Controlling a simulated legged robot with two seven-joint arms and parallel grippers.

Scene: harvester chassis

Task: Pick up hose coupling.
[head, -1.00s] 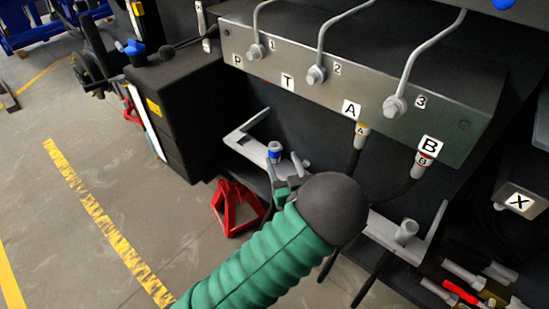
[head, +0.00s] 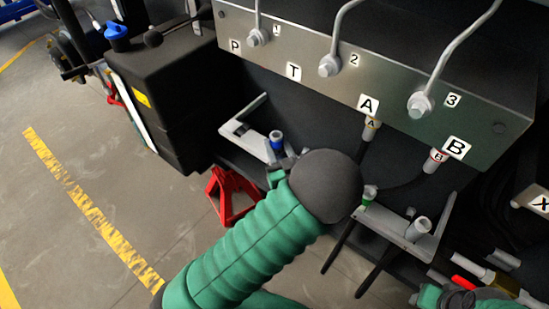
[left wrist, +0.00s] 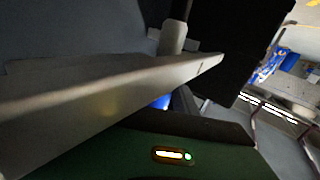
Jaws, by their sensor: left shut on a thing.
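A hose coupling with a blue band (head: 277,141) stands upright at the light grey bracket (head: 246,139) under the valve block. My left gripper (head: 279,168) is just below it, mostly hidden behind my dark round wrist. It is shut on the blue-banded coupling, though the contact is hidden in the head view. In the left wrist view, a bit of blue (left wrist: 161,102) shows below a long pale grey bar. A green-banded coupling (head: 369,195) stands further right. My right gripper (head: 452,297) shows partly at the bottom right edge; its fingers are unclear.
The metal valve block (head: 330,75) with ports A and B overhangs the bracket. Hoses hang from those ports. A red stand (head: 232,196) is on the floor to the left, beside a black box (head: 165,100). The right bracket (head: 400,228) holds a grey fitting (head: 418,228).

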